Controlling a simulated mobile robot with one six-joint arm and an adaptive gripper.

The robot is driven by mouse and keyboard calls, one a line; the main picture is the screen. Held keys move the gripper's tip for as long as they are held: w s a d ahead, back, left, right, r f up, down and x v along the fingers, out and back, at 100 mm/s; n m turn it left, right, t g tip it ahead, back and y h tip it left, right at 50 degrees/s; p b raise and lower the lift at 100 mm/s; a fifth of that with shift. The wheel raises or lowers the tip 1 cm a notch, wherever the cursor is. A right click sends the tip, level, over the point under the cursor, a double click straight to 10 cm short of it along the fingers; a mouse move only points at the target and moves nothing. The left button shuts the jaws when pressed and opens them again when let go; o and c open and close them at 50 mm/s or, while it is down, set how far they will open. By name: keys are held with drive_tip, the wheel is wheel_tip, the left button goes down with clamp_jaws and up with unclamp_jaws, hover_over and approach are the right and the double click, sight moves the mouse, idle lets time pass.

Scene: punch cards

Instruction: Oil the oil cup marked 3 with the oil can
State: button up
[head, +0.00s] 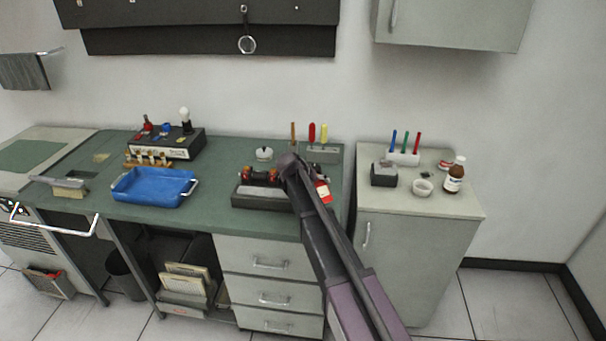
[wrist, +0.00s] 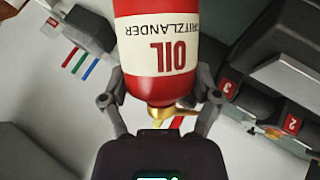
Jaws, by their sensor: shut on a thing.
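In the head view the can (head: 323,191) shows beside my arm, partly hidden, over the right end of the green bench. A dark machine with red tags marked 3 (wrist: 228,86) and 2 (wrist: 291,123) is at the right of the wrist view, apart from the can. Small brass parts (wrist: 272,131) show near the tags; I cannot tell which is cup 3.
The machine (head: 262,192) sits on the bench (head: 218,165), partly behind my arm. A blue tray (head: 153,188) is to its left, and a tool rack (head: 322,155) is behind.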

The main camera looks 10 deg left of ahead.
drive_tip(key=shift+r, duration=0.1)
drive_tip(key=shift+r+p, duration=1.9)
drive_tip(key=shift+p, duration=0.1)
drive_tip(key=shift+s+d+r+m+t+y, duration=0.15)
drive_tip(key=shift+r+m+t+y, duration=0.2)
drive_tip(key=shift+t, duration=0.35)
drive_tip(key=shift+r+m+t+y, duration=0.45)
drive_tip(key=shift+r+t, duration=0.05)
drive_tip(key=shift+t, duration=0.3)
drive_tip(key=m+t+b, duration=0.1)
drive_tip(key=r+t+y+b, duration=0.1)
drive_tip(key=t, duration=0.1)
drive_tip(key=shift+r+m, duration=0.25)
drive_tip(key=shift+m, duration=0.15)
drive_tip(key=shift+r+m+t+b, duration=0.3)
drive_tip(key=shift+r+t+b, duration=0.1)
drive_tip(key=shift+t, duration=0.3)
